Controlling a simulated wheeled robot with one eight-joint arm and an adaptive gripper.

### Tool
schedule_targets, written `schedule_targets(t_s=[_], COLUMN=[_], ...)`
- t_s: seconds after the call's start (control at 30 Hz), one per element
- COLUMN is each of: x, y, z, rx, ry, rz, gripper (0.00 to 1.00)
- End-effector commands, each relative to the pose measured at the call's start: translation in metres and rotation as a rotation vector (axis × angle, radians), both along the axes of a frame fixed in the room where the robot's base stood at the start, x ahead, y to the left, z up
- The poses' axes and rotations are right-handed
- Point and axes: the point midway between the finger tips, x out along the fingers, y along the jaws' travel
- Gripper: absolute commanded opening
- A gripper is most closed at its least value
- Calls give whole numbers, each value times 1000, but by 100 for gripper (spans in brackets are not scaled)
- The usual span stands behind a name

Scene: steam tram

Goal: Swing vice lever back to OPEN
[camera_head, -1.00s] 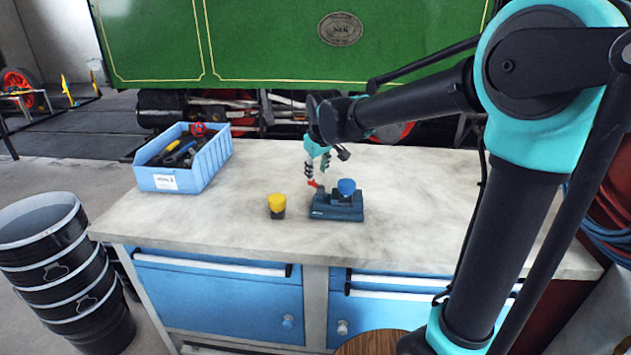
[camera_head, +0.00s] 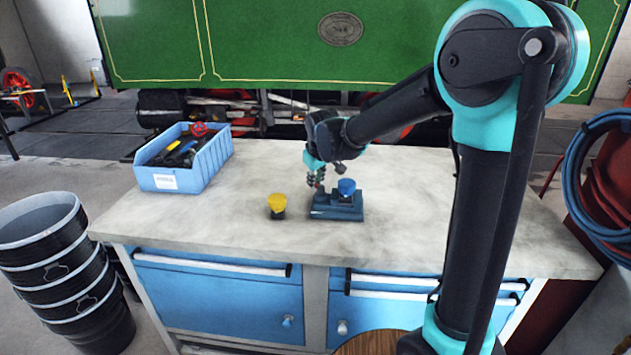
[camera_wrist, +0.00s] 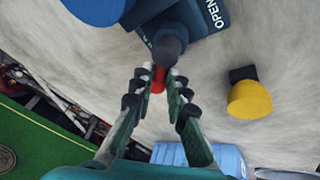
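The vice (camera_head: 330,212) is a dark blue block on the bench with a blue round knob (camera_head: 346,187) on top. In the wrist view its body (camera_wrist: 213,14) shows the word OPEN at the top. A dark grey round post (camera_wrist: 168,46) stands at its near edge, with the red lever end (camera_wrist: 158,80) beside it. My gripper (camera_wrist: 159,77) points down at the vice's left side. Its two fingers are apart, one on each side of the red end. A narrow gap shows; firm contact cannot be seen. In the head view my gripper (camera_head: 316,180) hides most of the lever.
A yellow-topped dark piece (camera_head: 277,205) stands just left of the vice. A light blue bin (camera_head: 180,178) with tools sits at the back left of the bench. The bench top (camera_head: 430,205) right of the vice is clear. Stacked black buckets (camera_head: 60,260) stand on the floor at left.

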Motion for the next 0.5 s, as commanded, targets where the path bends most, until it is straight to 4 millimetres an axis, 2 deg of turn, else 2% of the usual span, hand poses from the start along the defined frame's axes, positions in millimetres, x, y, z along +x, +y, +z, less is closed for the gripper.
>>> schedule_targets(t_s=[0.5], x=[-1], y=[0], z=[0], rx=[1], ry=[0], rz=[53], gripper=[0])
